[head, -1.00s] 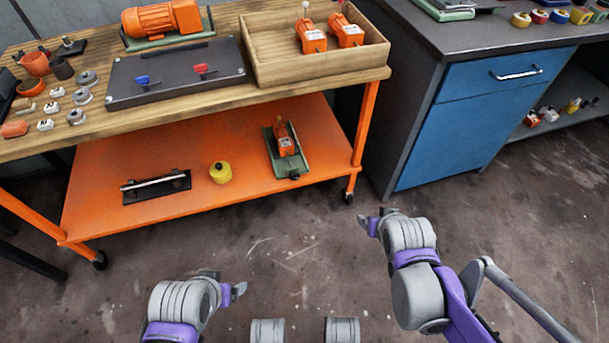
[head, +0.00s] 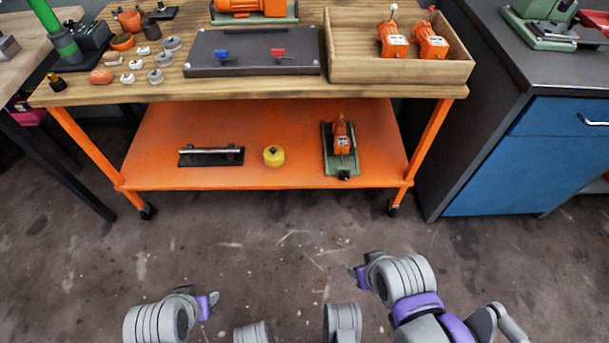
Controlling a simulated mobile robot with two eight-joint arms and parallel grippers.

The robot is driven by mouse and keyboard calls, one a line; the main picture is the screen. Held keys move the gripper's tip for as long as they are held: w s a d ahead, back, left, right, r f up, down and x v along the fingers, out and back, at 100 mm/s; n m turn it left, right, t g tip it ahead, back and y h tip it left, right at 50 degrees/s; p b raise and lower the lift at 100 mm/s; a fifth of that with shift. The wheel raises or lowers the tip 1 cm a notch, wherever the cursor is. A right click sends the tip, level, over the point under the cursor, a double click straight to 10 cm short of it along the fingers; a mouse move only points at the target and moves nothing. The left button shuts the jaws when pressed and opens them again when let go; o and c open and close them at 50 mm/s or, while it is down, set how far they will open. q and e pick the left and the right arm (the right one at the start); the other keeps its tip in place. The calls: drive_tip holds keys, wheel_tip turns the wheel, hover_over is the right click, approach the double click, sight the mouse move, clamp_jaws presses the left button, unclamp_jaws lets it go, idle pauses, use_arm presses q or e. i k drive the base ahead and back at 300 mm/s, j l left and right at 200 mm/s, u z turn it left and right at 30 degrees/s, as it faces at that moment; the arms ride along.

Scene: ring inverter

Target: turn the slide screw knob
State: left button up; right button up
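A green slide-like base (head: 328,152) carrying an orange unit (head: 341,136) lies on the orange lower shelf of the workbench. A small dark round part at its front end (head: 343,174) may be the screw knob; it is too small to be sure. My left gripper (head: 208,304) and my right gripper (head: 358,277) are low in the head view, in front of the shelf and apart from everything on it. Whether their fingers are open or shut cannot be made out.
The orange shelf (head: 220,176) also holds a yellow round part (head: 273,156) and a black plate with a bar (head: 211,156). Above are a dark board (head: 300,66) and a wooden tray (head: 400,72). A blue cabinet (head: 520,165) stands right. The floor ahead is clear.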

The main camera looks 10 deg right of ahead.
sight(344, 175)
drive_tip(key=l+u, duration=1)
drive_tip(key=k+l+u, duration=0.15)
drive_tip(key=l, duration=0.15)
drive_tip(key=k+l+u, duration=0.1)
drive_tip(key=l, duration=0.2)
drive_tip(key=k+l+u, duration=0.15)
drive_tip(key=l, duration=0.15)
drive_tip(key=k+l, duration=0.15)
drive_tip(key=l, duration=0.25)
drive_tip(key=k+l, duration=0.15)
drive_tip(key=l, duration=0.2)
